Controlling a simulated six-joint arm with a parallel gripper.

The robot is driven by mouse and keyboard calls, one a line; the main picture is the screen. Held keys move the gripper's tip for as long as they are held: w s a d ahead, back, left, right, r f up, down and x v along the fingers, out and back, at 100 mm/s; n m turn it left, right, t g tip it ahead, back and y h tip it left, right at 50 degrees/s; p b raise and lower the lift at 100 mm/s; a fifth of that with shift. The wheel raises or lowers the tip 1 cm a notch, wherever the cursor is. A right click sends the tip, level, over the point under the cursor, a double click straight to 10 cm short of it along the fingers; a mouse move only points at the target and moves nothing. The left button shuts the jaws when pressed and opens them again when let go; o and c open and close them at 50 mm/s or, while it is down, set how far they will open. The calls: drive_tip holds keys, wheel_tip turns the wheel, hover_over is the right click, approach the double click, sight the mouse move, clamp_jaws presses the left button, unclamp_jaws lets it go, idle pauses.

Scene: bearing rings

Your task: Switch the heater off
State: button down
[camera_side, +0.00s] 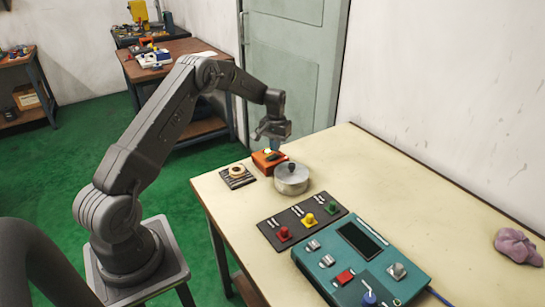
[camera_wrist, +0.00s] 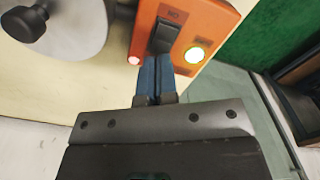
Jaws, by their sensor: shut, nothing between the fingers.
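In the wrist view the orange box (camera_wrist: 208,22) carries a black rocker switch (camera_wrist: 164,36), a brightly lit pale-yellow lamp (camera_wrist: 194,54) and a small reddish light (camera_wrist: 134,60). My gripper (camera_side: 275,147) is right above the box. Its blue fingers (camera_wrist: 157,62) are shut together with nothing between them, and their tips are at the near end of the switch. I cannot tell whether they touch it.
A round metal pot with a black knob (camera_side: 291,180) stands close beside the heater. A dark striped pad with a ring (camera_side: 237,174) lies to the left. A black panel of coloured knobs (camera_side: 302,218) and a teal control box (camera_side: 362,262) are nearer. The table's right side is mostly clear.

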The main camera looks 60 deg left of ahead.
sight(275, 155)
drive_tip(key=shift+f, duration=1.35)
idle(0.6)
drive_tip(key=shift+r, duration=3.6)
drive_tip(key=shift+r, duration=0.1)
drive_tip(key=s+d+r+m+t, duration=0.1)
drive_tip(key=s+d+r+m, duration=0.1)
drive_tip(key=s+d+r, duration=0.55)
drive_tip(key=s+d+r+m+t, duration=0.1)
drive_tip(key=s+d+r+t, duration=0.15)
drive_tip(key=d+r, duration=0.85)
drive_tip(key=s+d+r+m+t, duration=0.1)
drive_tip(key=s+d, duration=0.4)
drive_tip(key=s, duration=0.5)
drive_tip(key=s+d+m+t, duration=0.1)
drive_tip(key=s+d, duration=0.4)
drive_tip(key=s, duration=0.5)
drive_tip(key=shift+s+r+m, duration=0.35)
drive_tip(key=shift+m, duration=0.15)
